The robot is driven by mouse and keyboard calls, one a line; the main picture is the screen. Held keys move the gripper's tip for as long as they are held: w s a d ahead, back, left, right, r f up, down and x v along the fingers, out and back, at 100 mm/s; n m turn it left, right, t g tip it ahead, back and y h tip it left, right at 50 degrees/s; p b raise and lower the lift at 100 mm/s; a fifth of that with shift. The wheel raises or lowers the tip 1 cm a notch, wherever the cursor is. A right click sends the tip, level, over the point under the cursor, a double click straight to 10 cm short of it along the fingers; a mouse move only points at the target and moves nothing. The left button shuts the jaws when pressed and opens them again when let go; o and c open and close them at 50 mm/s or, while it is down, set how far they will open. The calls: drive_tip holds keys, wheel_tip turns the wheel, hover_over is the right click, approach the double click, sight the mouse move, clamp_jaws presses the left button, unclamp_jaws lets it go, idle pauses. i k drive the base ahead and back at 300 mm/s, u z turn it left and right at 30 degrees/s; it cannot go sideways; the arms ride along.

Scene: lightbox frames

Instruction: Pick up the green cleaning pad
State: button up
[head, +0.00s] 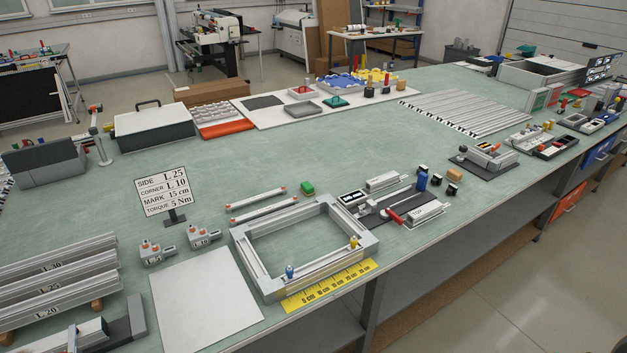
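Two green things could be the green cleaning pad. A flat green pad (335,101) lies on a long white board (268,120) at the back of the bench, beside a grey pad (302,109) and a red-topped pad (301,92). A small bright green block (307,187) lies on the bench nearer me, just behind the grey metal frame (366,236). I cannot tell for certain which one is the cleaning pad. Both show uncovered. My gripper is not in view.
A sign (163,191) stands left of the frame. Two thin rods (257,205) lie near the green block. A clamp device (400,205) sits right of it. Stacked profiles (55,285) fill the left front.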

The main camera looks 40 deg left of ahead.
sight(307, 188)
drive_tip(key=u, duration=0.3)
drive_tip(key=i, duration=0.85)
drive_tip(key=u, duration=1.3)
drive_tip(key=i, duration=0.7)
drive_tip(key=u, duration=0.65)
